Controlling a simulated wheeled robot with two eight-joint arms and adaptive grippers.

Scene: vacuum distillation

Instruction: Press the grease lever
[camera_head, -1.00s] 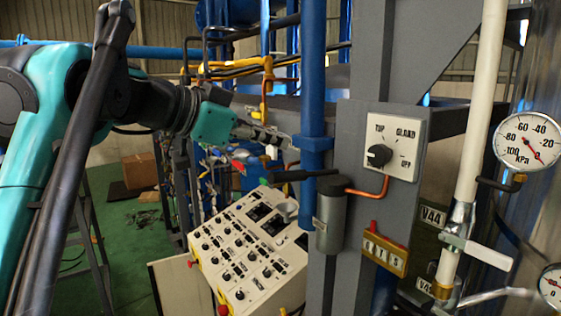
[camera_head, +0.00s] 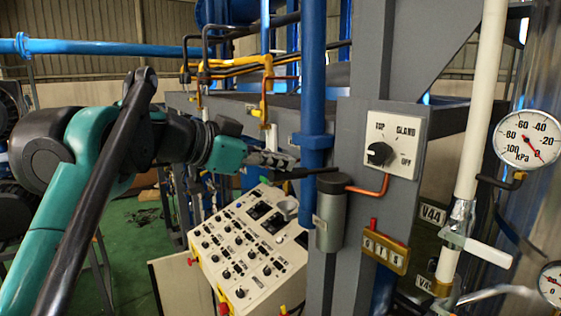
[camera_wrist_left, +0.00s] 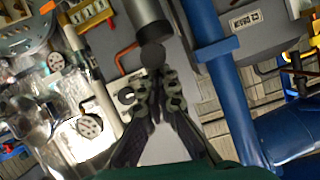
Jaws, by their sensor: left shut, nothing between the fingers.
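The grease lever (camera_head: 312,172) is a dark, thin handle that sticks out to the left from the top of a grey cylinder (camera_head: 330,214) on the steel column. My left gripper (camera_head: 296,163) is shut and empty, just above the outer part of the lever. I cannot tell whether it touches the lever. In the left wrist view, my fingertips (camera_wrist_left: 161,76) point at the round dark end of the lever (camera_wrist_left: 153,55), very close to it, with the grey cylinder (camera_wrist_left: 144,14) beyond. My right gripper is not in view.
A blue vertical pipe (camera_head: 313,90) stands right behind the gripper. A control panel (camera_head: 250,245) with several knobs sits below. A selector switch plate (camera_head: 395,145), a copper tube (camera_head: 370,191) and a pressure gauge (camera_head: 527,139) are to the right.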

